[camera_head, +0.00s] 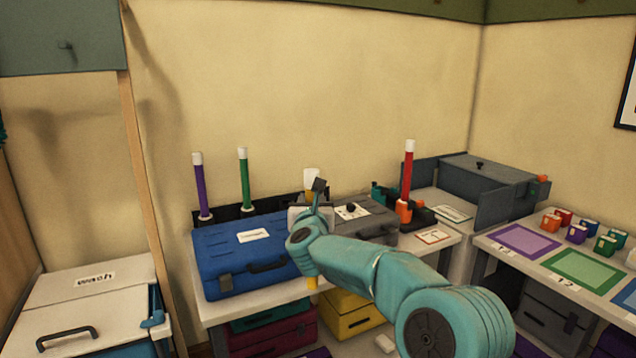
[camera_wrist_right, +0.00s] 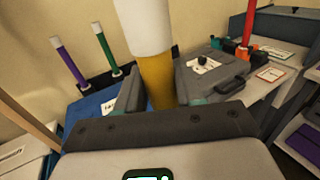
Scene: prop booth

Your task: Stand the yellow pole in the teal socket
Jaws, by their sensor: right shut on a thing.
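My right gripper (camera_head: 312,212) is shut on the yellow pole, whose white top (camera_head: 312,180) shows above it and whose yellow lower end (camera_head: 312,283) shows below. The pole is near upright, held in front of the blue case and grey case. In the right wrist view the yellow pole (camera_wrist_right: 156,78) stands between the fingers of the right gripper (camera_wrist_right: 158,92). A teal piece (camera_head: 380,192), seemingly the teal socket, sits at the back of the table, left of the red pole; its opening cannot be made out. The pole is apart from it. My left gripper is not in view.
A red pole (camera_head: 408,170) stands in an orange socket (camera_head: 405,212). Purple (camera_head: 201,185) and green (camera_head: 244,180) poles stand at the back left. The blue case (camera_head: 225,270) and grey case (camera_head: 375,228) crowd the table. A side table with colored mats (camera_head: 525,240) is at right.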

